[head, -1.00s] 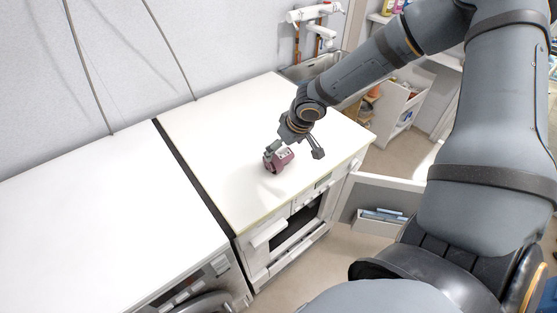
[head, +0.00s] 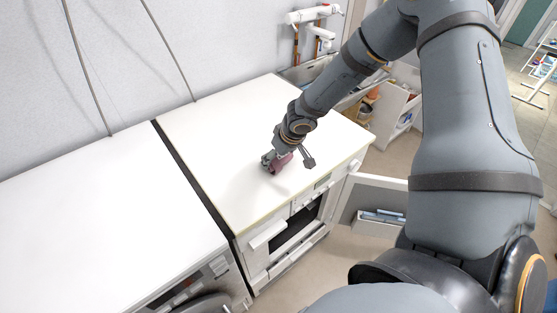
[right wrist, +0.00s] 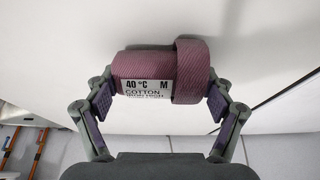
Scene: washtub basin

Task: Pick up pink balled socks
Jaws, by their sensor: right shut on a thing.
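The pink balled socks (head: 281,164) lie on the white worktop (head: 235,135), near its front edge. In the right wrist view the socks (right wrist: 148,72) fill the space between the fingers and carry a white label reading 40 °C, COTTON, M. My right gripper (head: 287,162) reaches down to the worktop around them. In the right wrist view its fingers (right wrist: 161,98) press on both ends of the socks, so it is shut on them. I cannot tell whether the socks touch the worktop or are slightly lifted. My left gripper is not in view.
A second white top (head: 100,220) stands to the left, past a dark gap. A sink (head: 305,72) with a white tap (head: 312,15) is at the back. An open door with a shelf (head: 375,222) is at the front right. The worktop around the socks is clear.

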